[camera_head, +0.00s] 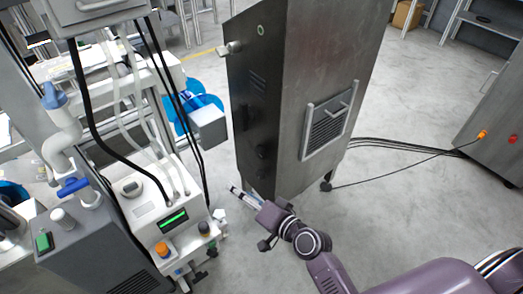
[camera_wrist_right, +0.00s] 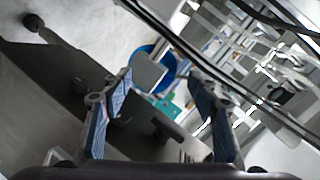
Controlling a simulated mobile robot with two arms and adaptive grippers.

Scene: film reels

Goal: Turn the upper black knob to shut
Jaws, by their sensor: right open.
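A tall dark metal cabinet (camera_head: 335,60) stands in the middle of the head view. Small black knobs sit on its shaded left face; the upper black knob (camera_head: 244,117) is dark on dark and hard to make out, with another black knob (camera_head: 263,152) lower down. My right gripper (camera_head: 236,191) is beside the bottom of that face, below the knobs and apart from them. In the right wrist view its two blue-padded fingers (camera_wrist_right: 160,88) are spread with nothing gripped. A black protruding part (camera_wrist_right: 170,130) shows between and beyond them; which knob it is I cannot tell. My left gripper is not in view.
A white and grey machine (camera_head: 150,215) with hoses, a green display and an orange knob (camera_head: 162,249) stands to the left. Black cables (camera_head: 400,142) run across the floor to a grey cabinet (camera_head: 495,120) at the right. Bare floor (camera_head: 390,200) lies right of the cabinet.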

